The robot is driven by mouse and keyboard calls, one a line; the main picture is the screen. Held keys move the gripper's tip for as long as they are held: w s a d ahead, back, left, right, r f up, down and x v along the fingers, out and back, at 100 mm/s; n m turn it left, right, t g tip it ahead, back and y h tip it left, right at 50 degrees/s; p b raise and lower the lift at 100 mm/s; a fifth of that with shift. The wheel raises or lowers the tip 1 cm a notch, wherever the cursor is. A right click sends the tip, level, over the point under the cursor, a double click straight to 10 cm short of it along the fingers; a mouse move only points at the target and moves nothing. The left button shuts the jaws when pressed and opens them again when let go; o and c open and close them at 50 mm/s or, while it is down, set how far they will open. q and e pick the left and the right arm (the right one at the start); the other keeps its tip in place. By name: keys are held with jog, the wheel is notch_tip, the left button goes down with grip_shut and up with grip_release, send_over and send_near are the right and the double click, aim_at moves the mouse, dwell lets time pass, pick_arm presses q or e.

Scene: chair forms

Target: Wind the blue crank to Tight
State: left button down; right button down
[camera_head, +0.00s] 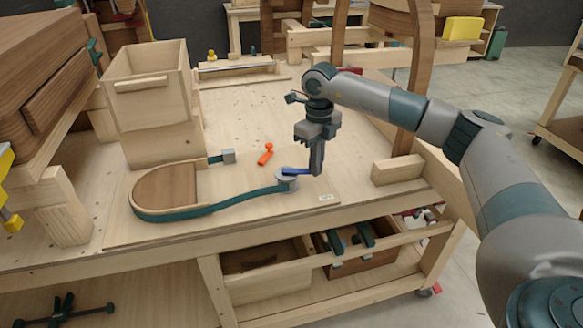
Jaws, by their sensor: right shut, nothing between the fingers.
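The blue crank (296,171) sits on a round grey hub (286,183) at the right end of a green strap (225,205). The strap curves around a rounded wooden form (165,188) on a flat board. A small white label (326,197) lies on the board to the right of the hub; its text is too small to read. My right gripper (316,172) points down with its fingers shut, at the right end of the crank. Whether it touches the crank I cannot tell. My left gripper is not in view.
An orange-red clamp-like piece (266,154) lies behind the crank. A tall wooden box (150,100) stands behind the form. A wooden block (397,169) and a curved upright stand to the right. Open bench surface lies behind the hub.

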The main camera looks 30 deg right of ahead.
notch_tip(320, 180, up, 7)
jog(key=p, duration=0.3)
jog(key=shift+w+a, duration=0.2)
jog(key=shift+a, duration=0.1)
dwell(0.4)
